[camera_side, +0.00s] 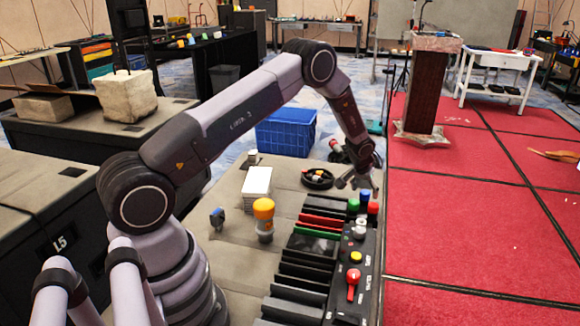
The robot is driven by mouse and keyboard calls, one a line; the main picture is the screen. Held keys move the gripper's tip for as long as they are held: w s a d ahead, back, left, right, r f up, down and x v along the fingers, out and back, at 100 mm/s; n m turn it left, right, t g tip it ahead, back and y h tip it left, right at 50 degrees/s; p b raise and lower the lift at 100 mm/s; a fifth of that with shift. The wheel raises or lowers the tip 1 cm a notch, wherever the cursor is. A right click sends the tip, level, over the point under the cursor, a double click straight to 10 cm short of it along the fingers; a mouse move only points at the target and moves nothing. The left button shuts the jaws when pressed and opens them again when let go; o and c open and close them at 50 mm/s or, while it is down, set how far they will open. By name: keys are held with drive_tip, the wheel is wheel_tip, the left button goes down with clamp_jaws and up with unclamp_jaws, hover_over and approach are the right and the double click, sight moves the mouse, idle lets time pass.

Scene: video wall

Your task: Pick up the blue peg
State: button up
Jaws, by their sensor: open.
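The blue peg (364,200) stands upright at the far end of a black control panel. It is between a green peg (353,206) and a red peg (373,208). My gripper (358,185) hangs just above and behind the blue peg in this view. Its fingers are spread and nothing shows between them. The gap between the fingers and the top of the blue peg looks small, but I cannot tell the exact distance from this angle.
The panel carries a yellow button (355,256) and a red lever (353,275). A black slotted rack (298,275) adjoins it. An orange-topped object (264,212), a white stack (257,182) and a round black dish (318,178) stand nearby. A blue crate (286,132) lies beyond.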

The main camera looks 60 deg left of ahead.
drive_tip(key=shift+x, duration=0.95)
drive_tip(key=shift+c, duration=0.3)
drive_tip(key=c, duration=1)
drive_tip(key=shift+r, duration=0.1)
